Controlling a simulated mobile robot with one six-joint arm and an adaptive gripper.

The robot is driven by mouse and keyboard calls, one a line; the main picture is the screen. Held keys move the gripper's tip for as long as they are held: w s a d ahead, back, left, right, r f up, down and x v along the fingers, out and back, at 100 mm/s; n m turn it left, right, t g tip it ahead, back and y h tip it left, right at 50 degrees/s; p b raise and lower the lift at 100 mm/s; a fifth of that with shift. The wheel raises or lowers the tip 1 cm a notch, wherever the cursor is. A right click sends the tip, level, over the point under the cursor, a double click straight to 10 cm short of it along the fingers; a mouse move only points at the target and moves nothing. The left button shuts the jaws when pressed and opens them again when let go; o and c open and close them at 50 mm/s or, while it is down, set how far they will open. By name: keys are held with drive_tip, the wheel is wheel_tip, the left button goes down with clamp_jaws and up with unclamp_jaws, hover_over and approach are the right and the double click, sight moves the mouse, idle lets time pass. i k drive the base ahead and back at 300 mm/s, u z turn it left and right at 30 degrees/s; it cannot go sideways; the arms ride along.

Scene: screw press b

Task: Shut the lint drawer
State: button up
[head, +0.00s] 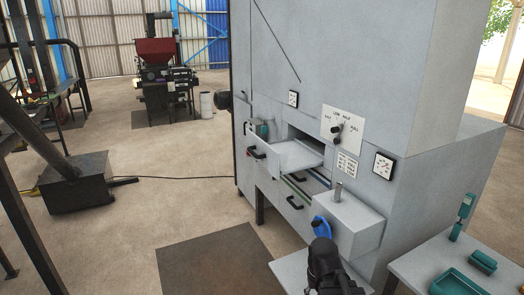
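A pale grey drawer (297,154) stands out from the front of the large grey machine, with a dark opening behind it. Its front has a black handle. Two more black handles show lower on the machine, one at a lower drawer front (294,204). No label that I can read tells which is the lint drawer. A black part of what looks like my arm, with my gripper (325,268), is at the bottom centre, apart from the drawer and nearer to me. Its fingers cannot be made out.
A grey box with a blue part (320,226) juts from the machine right of the drawers. A dial panel (343,129) and gauges are above. A bench with a teal tray (461,283) is at the lower right. A dark mat (208,262) lies on open floor at left.

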sight(284, 156)
drive_tip(key=z, duration=0.05)
drive_tip(key=i, duration=1.2)
drive_tip(key=u, duration=0.4)
